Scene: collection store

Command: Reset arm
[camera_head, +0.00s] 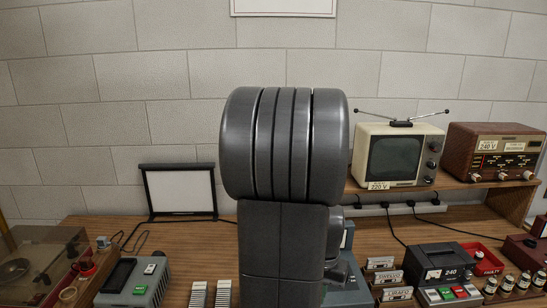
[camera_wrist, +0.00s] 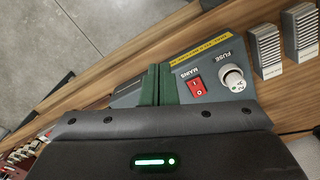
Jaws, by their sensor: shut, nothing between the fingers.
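My gripper (camera_wrist: 158,72) shows in the wrist view as two dark green fingers side by side, shut with nothing between them. The fingertips are close to a grey-blue device panel (camera_wrist: 208,68), and I cannot tell whether they touch it. The panel carries a red MAINS rocker switch (camera_wrist: 194,88), a white FUSE knob (camera_wrist: 233,80) and a yellow label strip (camera_wrist: 203,48). In the head view my own dark grey arm stands upright in the middle and hides my gripper and much of the device behind it.
A wooden bench (camera_head: 205,240) runs along a block wall. A cream television (camera_head: 398,155) and a brown radio (camera_head: 492,152) stand on a raised shelf at right. A dark 240-marked unit (camera_head: 440,268), cassettes (camera_head: 388,278), a white-screened frame (camera_head: 181,190) and a turntable (camera_head: 35,262) also crowd the bench.

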